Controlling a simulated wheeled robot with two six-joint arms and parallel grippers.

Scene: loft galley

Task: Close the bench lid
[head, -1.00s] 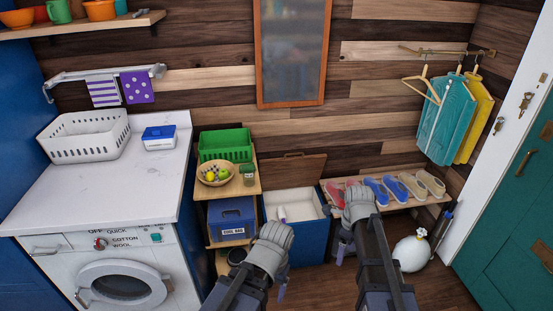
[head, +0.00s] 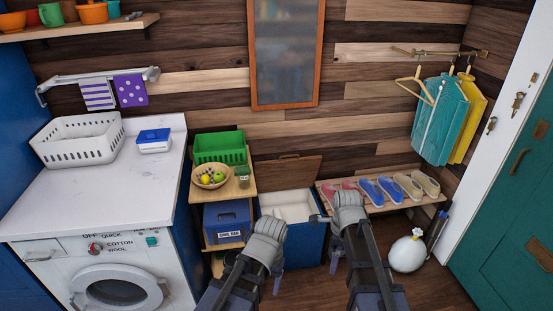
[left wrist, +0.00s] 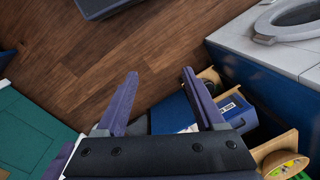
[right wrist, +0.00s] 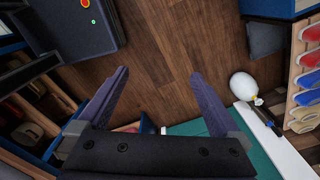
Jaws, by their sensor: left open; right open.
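The bench is a blue box (head: 304,243) with a pale inside, low against the wood wall. Its brown wooden lid (head: 290,170) stands open, tilted up at the back. My left gripper (left wrist: 160,75) is open and empty; in the head view it hangs in front of the bench, and its wrist covers part of the front left. My right gripper (right wrist: 158,75) is open and empty; in the head view its wrist is at the bench's right front corner. Neither gripper touches the lid. A blue part beside the left fingers may be the bench.
A shelf unit with a blue cool bag (head: 227,221) and a green crate (head: 220,148) stands left of the bench, beside the washing machine (head: 118,285). A shoe rack (head: 376,209) is on the right, with a white round bottle (head: 407,254) on the floor. The wall behind is close.

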